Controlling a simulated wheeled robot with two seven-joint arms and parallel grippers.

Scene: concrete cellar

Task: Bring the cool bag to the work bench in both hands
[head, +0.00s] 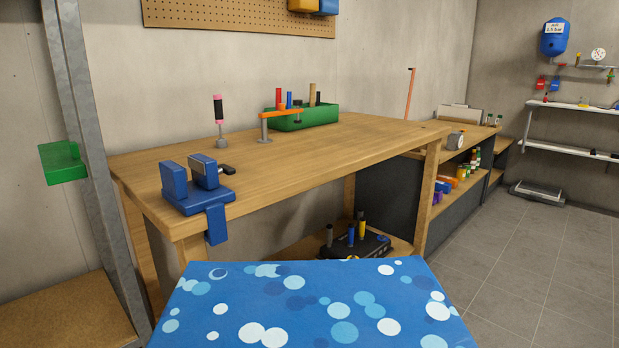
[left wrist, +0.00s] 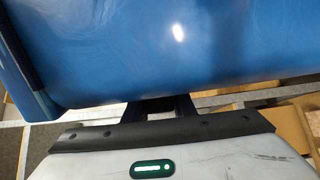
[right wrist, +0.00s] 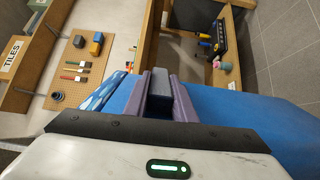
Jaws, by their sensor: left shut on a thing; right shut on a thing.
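The cool bag (head: 320,305), blue with white and light-blue dots on top, fills the bottom middle of the head view. The wooden work bench (head: 340,155) stands just beyond it, its top above and behind the bag in the picture. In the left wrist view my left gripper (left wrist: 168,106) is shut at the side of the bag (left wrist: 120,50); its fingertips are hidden. In the right wrist view my right gripper (right wrist: 160,88) is shut on a part of the bag (right wrist: 225,115), with a grey piece between its fingers. Neither gripper shows in the head view.
On the bench top are a blue vise (head: 197,185) at the near left corner, a pink-handled tool (head: 219,118), an orange clamp (head: 275,122) and a green tool box (head: 305,118). The middle and right of the top are clear. A grey post (head: 85,150) stands at left.

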